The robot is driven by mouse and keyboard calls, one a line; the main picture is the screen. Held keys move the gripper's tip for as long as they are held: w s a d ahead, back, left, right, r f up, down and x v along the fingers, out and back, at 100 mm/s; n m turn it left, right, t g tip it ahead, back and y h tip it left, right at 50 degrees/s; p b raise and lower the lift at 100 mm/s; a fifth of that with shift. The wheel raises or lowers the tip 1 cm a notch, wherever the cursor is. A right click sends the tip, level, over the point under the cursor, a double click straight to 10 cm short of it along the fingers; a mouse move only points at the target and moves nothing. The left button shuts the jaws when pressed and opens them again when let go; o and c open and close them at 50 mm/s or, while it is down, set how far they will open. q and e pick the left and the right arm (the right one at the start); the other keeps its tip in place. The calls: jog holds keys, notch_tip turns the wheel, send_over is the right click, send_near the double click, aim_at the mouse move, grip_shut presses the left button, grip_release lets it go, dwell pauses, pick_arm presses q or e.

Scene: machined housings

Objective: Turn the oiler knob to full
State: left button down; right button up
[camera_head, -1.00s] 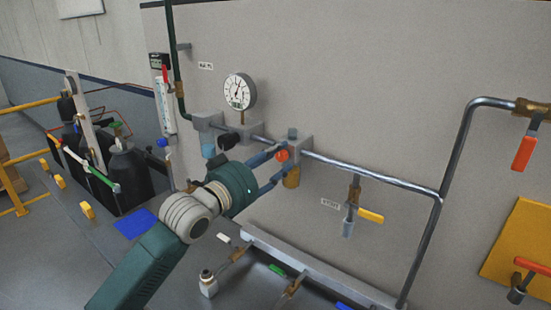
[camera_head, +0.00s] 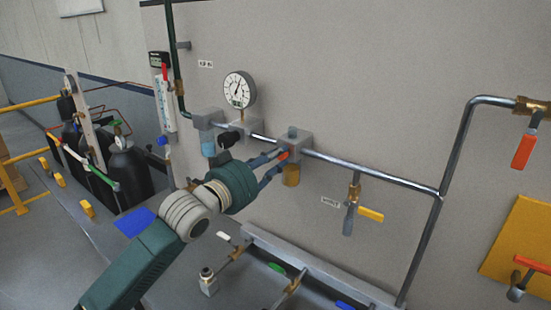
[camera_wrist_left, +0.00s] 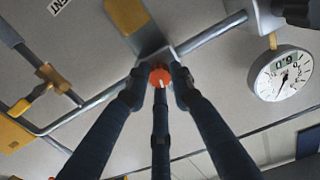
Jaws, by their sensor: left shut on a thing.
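The oiler is a grey block (camera_head: 300,141) on the wall pipe with an amber bowl (camera_head: 291,176) below it. Its small orange-red knob (camera_head: 283,155) is partly hidden by my fingers in the head view. In the left wrist view the round knob (camera_wrist_left: 160,76) faces the camera with a short white mark on it. My left gripper (camera_head: 281,159) is shut on the knob, with dark blue fingers on either side of it; its fingers also show in the left wrist view (camera_wrist_left: 158,88). My right gripper is not in view.
A round pressure gauge (camera_head: 239,90) sits on the pipe to the left, above a black knob (camera_head: 228,139). A valve with a yellow handle (camera_head: 371,215) hangs to the right. A red-handled valve (camera_head: 524,151) is farther right. The bench lies below.

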pick_arm(q)
jog(key=shift+f+m+p, duration=0.2)
jog(key=shift+m+p, duration=3.45)
jog(key=shift+m, duration=12.75)
jog(key=shift+s+f, duration=0.1)
jog(key=c, duration=1.5)
grip_release()
jog(key=shift+c, duration=0.2)
